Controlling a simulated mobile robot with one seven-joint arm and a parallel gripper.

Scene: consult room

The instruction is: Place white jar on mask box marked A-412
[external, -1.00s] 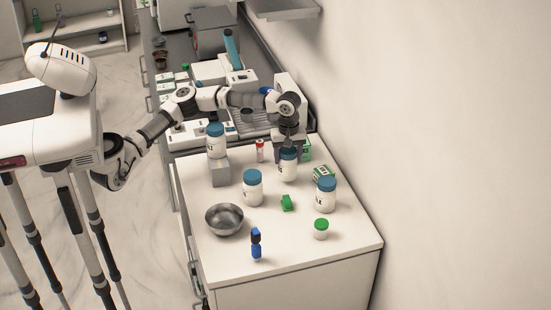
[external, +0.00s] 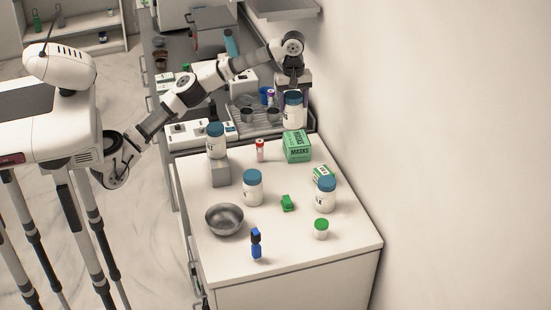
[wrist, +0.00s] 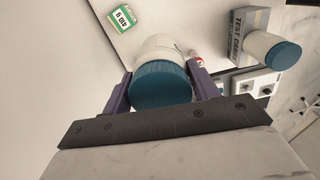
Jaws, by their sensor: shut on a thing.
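My gripper (external: 293,90) is shut on a white jar (external: 292,112) with a blue lid, gripped near the lid. In the wrist view the lid (wrist: 162,85) sits between the two purple fingers of my gripper (wrist: 160,88). The jar is upright and held in the air, just above the green masks box (external: 297,148) in the external picture. Whether it is directly over the box or behind it I cannot tell. The box stands at the back of the white counter, near the wall; no A-412 marking is legible. The box is hidden in the wrist view.
Another blue-lidded jar (external: 216,140) stands on a grey test-card box (external: 221,172). Two more stand on the counter, at centre (external: 253,187) and right (external: 325,194). A metal bowl (external: 224,219), green-lidded jar (external: 321,229), blue bottle (external: 256,244) and small green-white box (external: 321,173) are nearby.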

